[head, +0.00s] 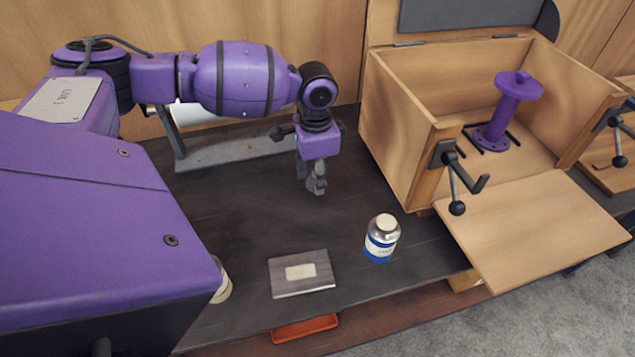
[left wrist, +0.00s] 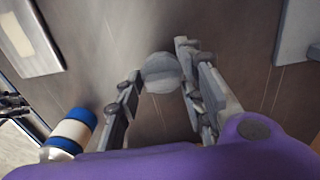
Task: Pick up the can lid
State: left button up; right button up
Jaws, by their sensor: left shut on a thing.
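The can lid (left wrist: 160,73) is a small grey disc between the fingertips of my left gripper (left wrist: 157,82) in the left wrist view. My left gripper is shut on it. In the head view my left gripper (head: 315,188) points down over the dark bench, and I cannot make out the lid there. The wrist view does not show clearly whether the lid is clear of the bench. My right gripper is in neither view.
A blue and white jar (head: 381,240) stands to the gripper's lower right. A grey flat box (head: 302,273) lies near the front edge. A wooden crate (head: 400,134) with its front flap down holds a purple flanged pipe (head: 507,108). A grey stand (head: 232,150) is behind. Bench around the gripper is clear.

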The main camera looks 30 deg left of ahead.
pick_arm(q)
jog(key=s+r+p, duration=0.1)
jog(key=s+r, duration=0.8)
jog(key=s, duration=0.4)
notch_tip(320, 180, up, 6)
jog(key=a+n+p, duration=0.2)
jog(key=n, duration=0.2)
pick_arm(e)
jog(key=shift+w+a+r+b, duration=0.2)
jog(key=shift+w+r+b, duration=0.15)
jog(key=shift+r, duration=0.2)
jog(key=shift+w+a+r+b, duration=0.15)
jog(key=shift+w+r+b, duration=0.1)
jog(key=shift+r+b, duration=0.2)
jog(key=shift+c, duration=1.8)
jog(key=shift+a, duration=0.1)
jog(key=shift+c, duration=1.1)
pick_arm(q)
jog(key=w+d+f+n, duration=0.1)
jog(key=w+d+n, duration=0.1)
jog(key=d, duration=0.6)
jog(key=w+d+f+n, duration=0.2)
jog(key=d, duration=0.6)
jog(key=shift+w+f, duration=0.15)
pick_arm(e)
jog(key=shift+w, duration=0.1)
